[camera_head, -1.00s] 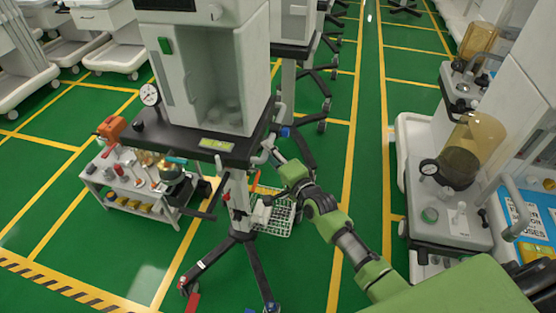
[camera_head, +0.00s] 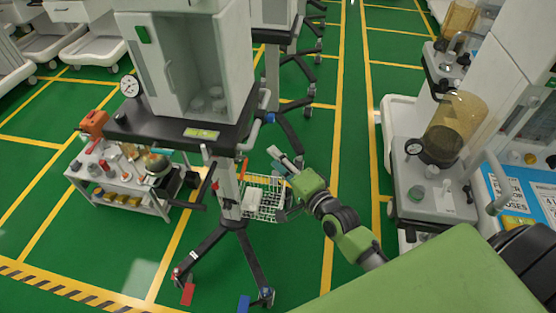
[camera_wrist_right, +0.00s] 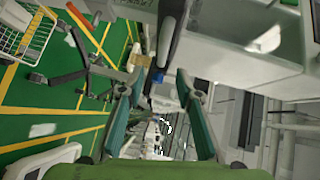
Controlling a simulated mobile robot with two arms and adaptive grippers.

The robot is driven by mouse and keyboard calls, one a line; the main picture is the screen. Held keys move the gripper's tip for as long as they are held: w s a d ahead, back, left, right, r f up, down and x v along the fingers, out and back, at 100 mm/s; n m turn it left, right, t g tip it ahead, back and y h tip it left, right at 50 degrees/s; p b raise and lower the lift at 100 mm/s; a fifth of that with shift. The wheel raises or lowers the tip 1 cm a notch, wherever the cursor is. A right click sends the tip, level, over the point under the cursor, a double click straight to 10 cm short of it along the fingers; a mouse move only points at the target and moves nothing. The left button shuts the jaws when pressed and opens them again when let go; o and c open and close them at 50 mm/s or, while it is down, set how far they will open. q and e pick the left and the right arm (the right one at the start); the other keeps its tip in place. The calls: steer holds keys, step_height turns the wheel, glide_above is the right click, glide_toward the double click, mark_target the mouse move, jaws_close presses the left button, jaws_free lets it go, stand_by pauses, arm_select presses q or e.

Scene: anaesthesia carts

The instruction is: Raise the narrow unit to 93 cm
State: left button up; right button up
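The narrow unit (camera_head: 190,60) is a white cabinet on a dark shelf (camera_head: 160,132), carried by a pale column (camera_head: 228,185) on a dark legged base. A small yellow-green display (camera_head: 201,133) is on the shelf's front edge; its reading is too small to tell. A grey handle (camera_head: 252,135) is at the shelf's right end. Red (camera_head: 187,294) and blue (camera_head: 243,303) pedals show at the base. My right gripper (camera_head: 276,154) is right of the handle, apart from it; in the right wrist view its fingers (camera_wrist_right: 158,80) are spread and empty. My left gripper is not in view.
A wire basket (camera_head: 265,203) hangs at the column, below my right gripper. A low white trolley with tools (camera_head: 120,180) stands left of the unit. Another machine (camera_head: 430,195) stands at the right. Green floor is open between the unit and that machine.

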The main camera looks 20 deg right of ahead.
steer(key=x, duration=1.1)
steer(key=shift+w+a+r, duration=0.15)
steer(key=shift+w+r, duration=0.1)
steer(key=shift+w, duration=0.2)
jaws_close()
steer(key=shift+f+b, duration=0.1)
steer(key=shift+b, duration=0.2)
